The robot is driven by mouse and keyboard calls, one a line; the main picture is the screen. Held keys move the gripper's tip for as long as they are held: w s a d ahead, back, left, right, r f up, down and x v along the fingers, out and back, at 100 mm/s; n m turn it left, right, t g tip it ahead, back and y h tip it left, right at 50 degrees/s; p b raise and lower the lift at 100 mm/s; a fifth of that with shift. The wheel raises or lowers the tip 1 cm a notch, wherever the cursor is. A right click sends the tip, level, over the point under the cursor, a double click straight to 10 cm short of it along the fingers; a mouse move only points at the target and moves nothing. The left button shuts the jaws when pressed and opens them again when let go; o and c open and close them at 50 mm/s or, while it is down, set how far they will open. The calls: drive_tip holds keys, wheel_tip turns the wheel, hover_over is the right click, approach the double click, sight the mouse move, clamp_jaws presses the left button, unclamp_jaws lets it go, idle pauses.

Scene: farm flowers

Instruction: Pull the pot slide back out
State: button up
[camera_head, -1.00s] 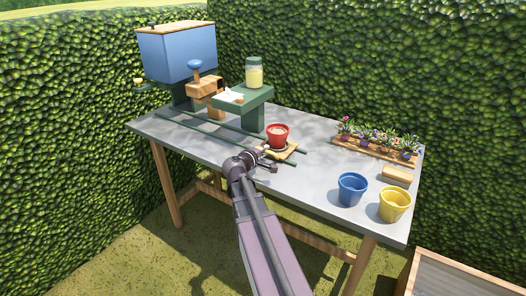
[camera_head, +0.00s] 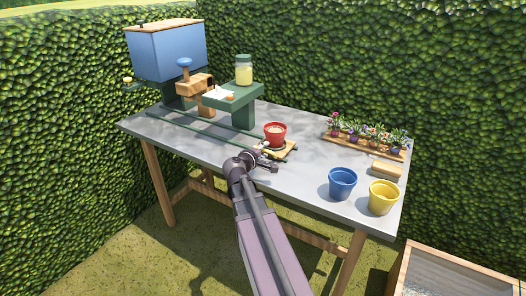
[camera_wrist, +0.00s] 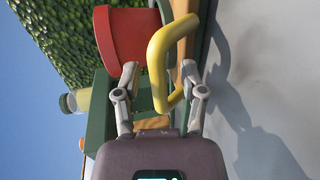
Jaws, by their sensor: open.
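The pot slide (camera_head: 286,154) is a wooden board at the near right end of two green rails (camera_head: 216,137). A red pot (camera_head: 275,132) with pale contents stands upright on it. In the wrist view the slide's yellow handle (camera_wrist: 158,52) is a loop between the spread fingers of my gripper (camera_wrist: 159,76). My gripper (camera_head: 262,154) is open at the slide's near side. I cannot tell whether a finger touches the handle.
A blue hopper (camera_head: 168,52) stands at the rails' far end, beside a green stand (camera_head: 241,95) with a jar (camera_head: 243,70). A blue pot (camera_head: 342,183), a yellow pot (camera_head: 383,197), a wooden block (camera_head: 386,170) and a flower tray (camera_head: 367,148) are at right. Bare tabletop lies between.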

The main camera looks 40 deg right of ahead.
drive_tip(key=shift+w+a, duration=0.1)
idle(0.4)
drive_tip(key=shift+w+a, duration=0.15)
drive_tip(key=shift+w, duration=0.05)
drive_tip(key=w+a+n+t+y, duration=0.2)
drive_tip(key=w+a, duration=0.2)
drive_tip(key=a, duration=0.4)
drive_tip(key=w+a+n+t+y, duration=0.1)
drive_tip(key=w+a, duration=0.3)
drive_tip(key=a, duration=0.5)
drive_tip(key=s+a+f+m+g+y, duration=0.45)
drive_tip(key=s+a+f, duration=0.25)
drive_tip(key=s, duration=0.3)
drive_tip(key=s+a+f+m+g+y, duration=0.35)
drive_tip(key=s+a+f+y, duration=0.2)
drive_tip(key=s+f, duration=0.3)
drive_tip(key=s+a+r+p, duration=0.1)
drive_tip(key=r+p, duration=0.9)
drive_tip(key=s+a+r+g+y+p, duration=0.1)
drive_tip(key=s+a+r+p, duration=0.1)
drive_tip(key=r+p, duration=0.8)
drive_tip(key=shift+a+r+p, duration=0.15)
drive_tip(key=shift+r+p, duration=0.25)
drive_tip(key=shift+r, duration=0.3)
